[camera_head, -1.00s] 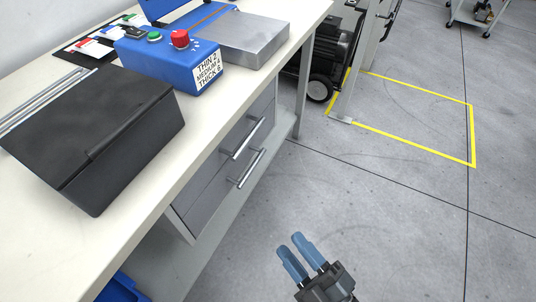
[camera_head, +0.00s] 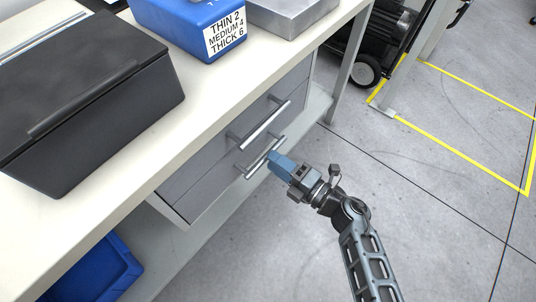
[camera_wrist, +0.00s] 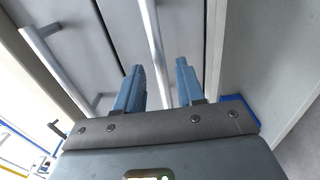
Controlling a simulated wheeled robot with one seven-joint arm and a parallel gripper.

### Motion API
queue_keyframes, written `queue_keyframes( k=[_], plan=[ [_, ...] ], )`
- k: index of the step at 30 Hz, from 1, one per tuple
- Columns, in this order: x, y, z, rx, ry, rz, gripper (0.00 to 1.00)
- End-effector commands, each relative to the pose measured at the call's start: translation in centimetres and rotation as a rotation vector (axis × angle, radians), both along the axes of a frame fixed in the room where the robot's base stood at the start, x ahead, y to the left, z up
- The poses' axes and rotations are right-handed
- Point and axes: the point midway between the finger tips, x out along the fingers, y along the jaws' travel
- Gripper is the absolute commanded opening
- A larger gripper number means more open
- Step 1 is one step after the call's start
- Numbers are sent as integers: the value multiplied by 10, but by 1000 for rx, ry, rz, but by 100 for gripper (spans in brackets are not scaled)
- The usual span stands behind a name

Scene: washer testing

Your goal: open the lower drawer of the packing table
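The packing table's lower drawer (camera_head: 213,190) has a grey front and looks closed. Its silver bar handle (camera_head: 250,170) sits below the upper drawer's handle (camera_head: 260,126). My gripper (camera_head: 275,159), with blue fingers, is at the far half of the lower handle in the head view. In the wrist view my gripper (camera_wrist: 160,80) has its fingers apart, with the lower handle (camera_wrist: 153,38) running between them. Gaps show on both sides of the bar, so the fingers are not closed on it. The upper handle (camera_wrist: 62,67) shows at left there.
A black box (camera_head: 95,100), a blue labelled control box (camera_head: 190,25) and a metal block (camera_head: 290,12) stand on the tabletop (camera_head: 190,128). A blue bin (camera_head: 100,275) is under the table at left. The floor right of the drawers is clear.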

Motion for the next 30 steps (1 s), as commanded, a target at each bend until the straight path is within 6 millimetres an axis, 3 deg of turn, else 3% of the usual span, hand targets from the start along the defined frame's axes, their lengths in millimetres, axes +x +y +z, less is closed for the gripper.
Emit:
queue_keyframes(
  k=[7, 18, 30],
  plan=[
    [18, 25, -1, 0, 0, 2, 38],
    [22, 29, 0, 1, 2, -1, 38],
    [22, 29, 0, 1, 2, -1, 1]
  ],
)
